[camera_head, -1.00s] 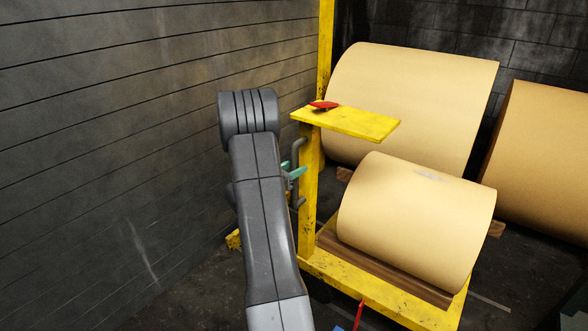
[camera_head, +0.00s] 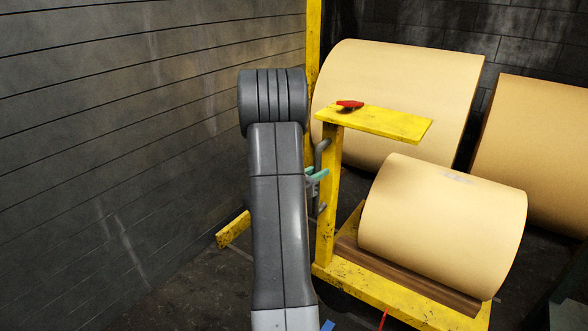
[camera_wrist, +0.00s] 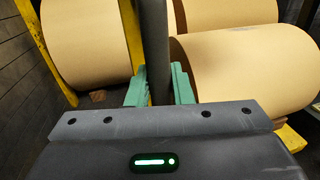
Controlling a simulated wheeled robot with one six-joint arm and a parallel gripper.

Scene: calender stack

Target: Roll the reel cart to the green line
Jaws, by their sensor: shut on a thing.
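The reel cart (camera_head: 400,303) is a yellow frame with a post, a small yellow shelf and a grey handle bar (camera_head: 320,160). A tan paper reel (camera_head: 440,215) lies on its deck over brown boards; the reel also shows in the wrist view (camera_wrist: 250,70). My gripper (camera_wrist: 159,86) has green fingers closed on both sides of the upright handle bar (camera_wrist: 154,45). In the head view the green fingers (camera_head: 316,174) show just right of my arm, at the handle. I see no green line on the floor in these frames.
Large tan rolls (camera_head: 400,95) (camera_head: 535,150) stand behind the cart, close to it. A grey plank-patterned wall (camera_head: 120,130) runs along the left. A red object (camera_head: 350,105) lies on the cart's shelf. A yellow piece (camera_head: 233,230) is low by the wall. Dark floor shows at left.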

